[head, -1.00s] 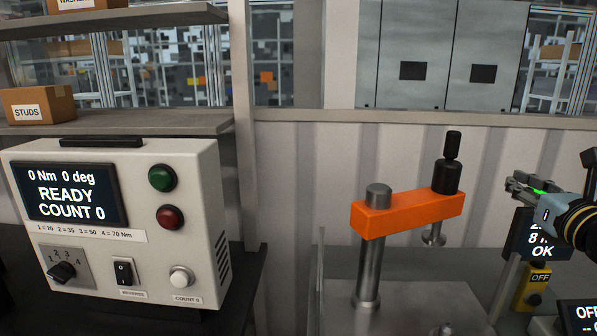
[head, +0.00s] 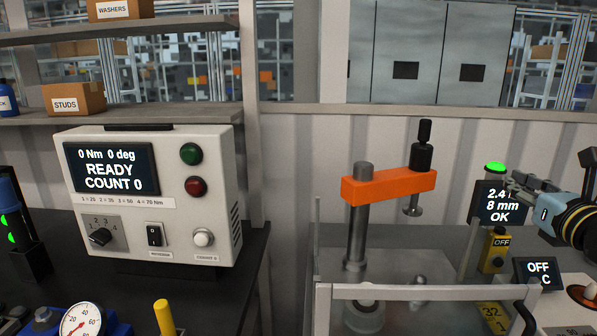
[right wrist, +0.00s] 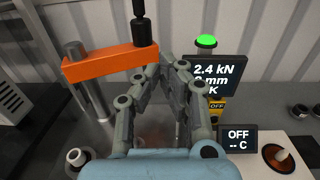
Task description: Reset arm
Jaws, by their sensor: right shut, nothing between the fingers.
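The orange press arm (head: 388,187) sits on a steel post (head: 357,225) and carries a black-handled spindle (head: 421,155) at its right end. It also shows in the right wrist view (right wrist: 110,62). My right gripper (head: 512,186) is at the right of the head view, in front of part of the force display (head: 497,203). It is shut and empty. In the right wrist view, the gripper fingers (right wrist: 172,66) come together beside the orange arm, which lies beyond them. I cannot tell whether they touch anything. My left gripper is not in view.
A controller box (head: 150,195) reading READY, COUNT 0 stands at left. A clear guard with a grey frame (head: 420,291) stands before the press. A yellow switch box (head: 495,250) and an OFF display (head: 538,273) are at right. A gauge (head: 82,322) is at lower left.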

